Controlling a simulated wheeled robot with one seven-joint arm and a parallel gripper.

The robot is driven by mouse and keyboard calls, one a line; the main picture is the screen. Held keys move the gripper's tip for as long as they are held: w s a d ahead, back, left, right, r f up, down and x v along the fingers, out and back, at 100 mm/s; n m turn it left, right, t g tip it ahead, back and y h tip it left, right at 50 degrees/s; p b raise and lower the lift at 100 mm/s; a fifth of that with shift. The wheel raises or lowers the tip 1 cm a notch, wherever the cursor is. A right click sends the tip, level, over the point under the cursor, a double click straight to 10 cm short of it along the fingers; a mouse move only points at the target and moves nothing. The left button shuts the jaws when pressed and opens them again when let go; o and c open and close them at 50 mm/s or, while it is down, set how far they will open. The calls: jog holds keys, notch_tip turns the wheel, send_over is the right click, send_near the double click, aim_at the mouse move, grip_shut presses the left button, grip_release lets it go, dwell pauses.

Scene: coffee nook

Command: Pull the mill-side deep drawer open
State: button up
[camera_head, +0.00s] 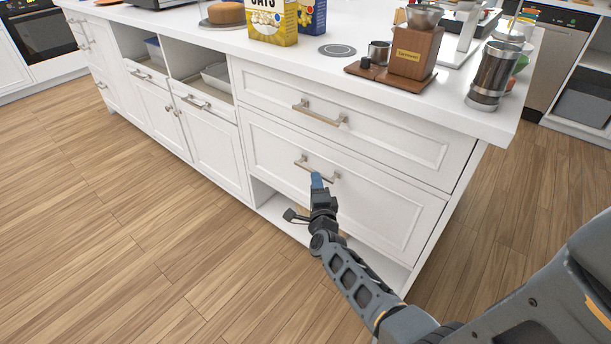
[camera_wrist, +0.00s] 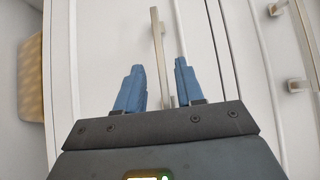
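The white deep drawer (camera_head: 390,212) is the lower of two drawers at the right end of the island, below the wooden coffee mill (camera_head: 414,54). Its front looks shut, flush with the island. Its bar handle (camera_head: 303,163) is partly covered by my blue fingertips (camera_head: 317,180). In the wrist view my gripper (camera_wrist: 160,85) is open. The handle bar (camera_wrist: 158,45) runs between the two fingers, nearer the right one, with gaps visible on both sides. I cannot tell how far the fingertips reach past the bar.
A shallower drawer with its own handle (camera_head: 320,114) sits above. An open bottom shelf lies below, with a tan item (camera_wrist: 32,80) at the wrist view's left. The wooden floor (camera_head: 130,230) before the island is clear.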

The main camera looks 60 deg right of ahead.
jog(key=x, duration=0.6)
jog(key=shift+b, duration=0.4)
grip_shut()
